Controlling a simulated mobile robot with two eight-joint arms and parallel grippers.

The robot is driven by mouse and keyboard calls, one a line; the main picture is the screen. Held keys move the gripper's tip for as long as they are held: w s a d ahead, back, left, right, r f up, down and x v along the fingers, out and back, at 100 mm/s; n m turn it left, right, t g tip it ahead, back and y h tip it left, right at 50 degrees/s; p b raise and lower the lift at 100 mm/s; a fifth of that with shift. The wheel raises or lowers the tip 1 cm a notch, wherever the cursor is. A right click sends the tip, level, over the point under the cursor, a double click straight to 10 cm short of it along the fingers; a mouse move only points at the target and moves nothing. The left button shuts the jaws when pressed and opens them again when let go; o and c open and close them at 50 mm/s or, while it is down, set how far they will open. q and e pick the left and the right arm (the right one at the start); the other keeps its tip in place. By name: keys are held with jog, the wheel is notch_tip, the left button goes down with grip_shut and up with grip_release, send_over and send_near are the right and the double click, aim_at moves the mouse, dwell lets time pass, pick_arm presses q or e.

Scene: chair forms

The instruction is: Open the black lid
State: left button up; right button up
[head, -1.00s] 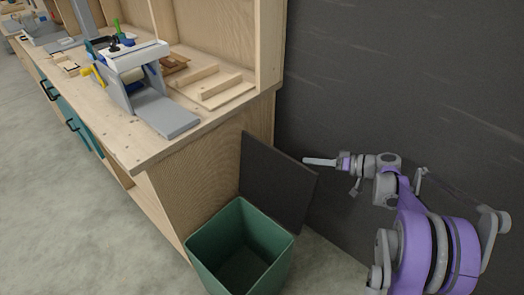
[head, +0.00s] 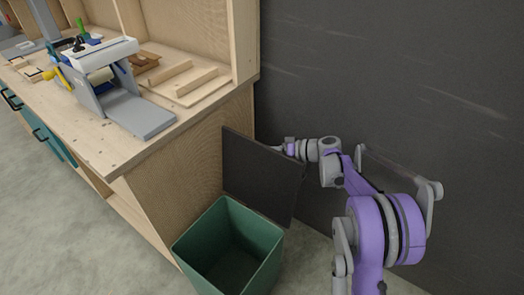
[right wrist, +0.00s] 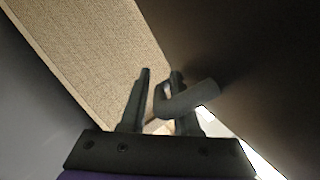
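The black lid (head: 262,178) stands tilted up, nearly upright, at the back of the green bin (head: 266,254), whose mouth is open and inside looks empty. My right arm comes in from the right, and its gripper reaches behind the lid's upper right edge, so its fingertips are hidden in the head view. In the right wrist view my right gripper (right wrist: 160,76) has its two fingers apart. A dark handle-like loop (right wrist: 200,97) on the lid's underside or back crosses by the right finger; I cannot tell if they touch. My left gripper is not in view.
A wooden workbench (head: 105,150) with a grey device (head: 125,105) and a wooden frame (head: 190,85) stands left of the bin. A dark wall (head: 400,70) rises close behind the lid and my right arm. Grey floor (head: 80,225) lies free at the front left.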

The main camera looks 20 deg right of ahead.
jog(key=shift+a, duration=0.1)
grip_shut()
dwell(1.4)
